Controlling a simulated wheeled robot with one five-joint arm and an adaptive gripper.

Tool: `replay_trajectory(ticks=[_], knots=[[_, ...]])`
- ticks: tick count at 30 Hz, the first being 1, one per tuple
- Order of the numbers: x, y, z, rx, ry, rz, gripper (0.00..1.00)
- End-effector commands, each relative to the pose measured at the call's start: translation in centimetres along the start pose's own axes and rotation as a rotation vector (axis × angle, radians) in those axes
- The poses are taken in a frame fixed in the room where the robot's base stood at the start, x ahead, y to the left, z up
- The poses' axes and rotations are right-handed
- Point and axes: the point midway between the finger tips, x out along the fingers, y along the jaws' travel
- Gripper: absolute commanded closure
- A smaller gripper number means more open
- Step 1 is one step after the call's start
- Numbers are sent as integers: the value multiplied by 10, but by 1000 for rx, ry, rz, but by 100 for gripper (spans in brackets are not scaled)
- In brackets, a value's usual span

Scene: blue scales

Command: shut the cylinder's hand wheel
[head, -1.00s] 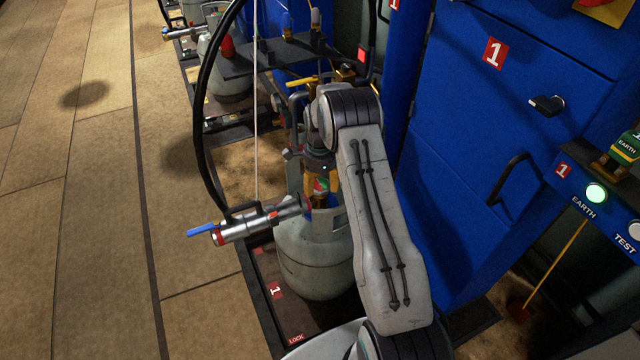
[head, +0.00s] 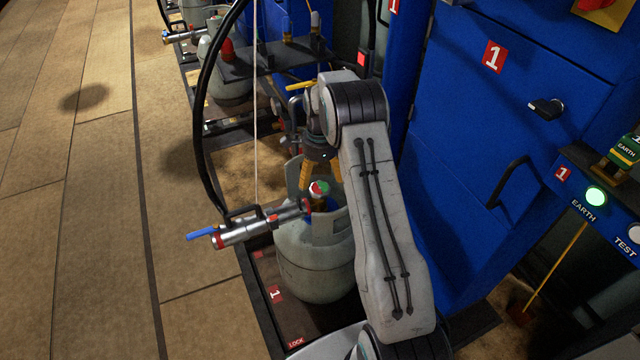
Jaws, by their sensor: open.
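The grey gas cylinder (head: 312,262) stands upright on a dark scale platform left of my arm. Its hand wheel (head: 319,189), with red, white and green on top, shows inside the cylinder's collar. My gripper (head: 322,172) points down just above and behind the wheel, its orange-yellow fingers apart. It appears empty; the arm hides part of the cylinder's right side. A silver hose fitting (head: 250,229) with a blue lever joins the valve from the left.
A black hose (head: 200,130) arches up from the fitting, beside a thin pale cord. The blue cabinet (head: 480,130) stands close on the right. A second cylinder (head: 228,80) stands farther back. The floor at left is clear.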

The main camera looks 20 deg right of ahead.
Motion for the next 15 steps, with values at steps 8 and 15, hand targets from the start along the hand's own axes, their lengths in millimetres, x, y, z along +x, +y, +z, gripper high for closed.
replay_trajectory(ticks=[8,15], knots=[[-44,0,0,0,0,-2,14],[-63,0,0,1,0,-1,14]])
